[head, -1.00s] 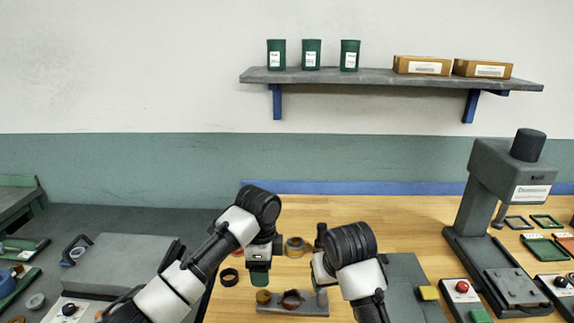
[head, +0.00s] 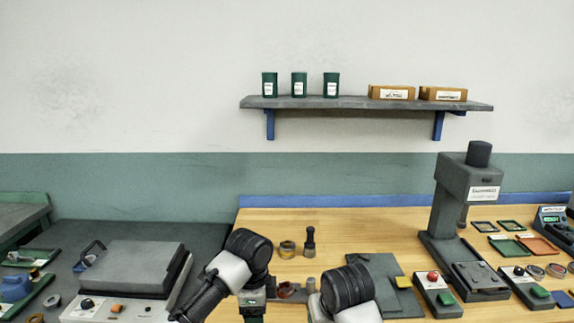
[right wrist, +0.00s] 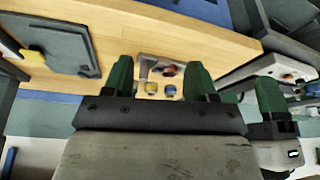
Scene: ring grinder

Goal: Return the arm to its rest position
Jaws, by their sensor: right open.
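In the head view my left arm comes in from the lower left, and its gripper (head: 252,308) points down, with green fingers cut by the bottom edge; I cannot tell whether they are apart. My right arm's black joint and white link show at bottom centre in the head view; its gripper is hidden there. In the right wrist view my right gripper (right wrist: 158,78) is open, its two green fingers apart and nothing between them. Beyond them a grey fixture (right wrist: 148,65) and two small rings (right wrist: 169,91) lie on the wooden bench.
A brass ring (head: 287,250) and a dark upright tool (head: 310,242) stand on the bench. A grey plate (head: 372,272) with a yellow block, a red-button box (head: 436,292) and a press (head: 455,205) are at right. A grey lidded machine (head: 125,268) is at left.

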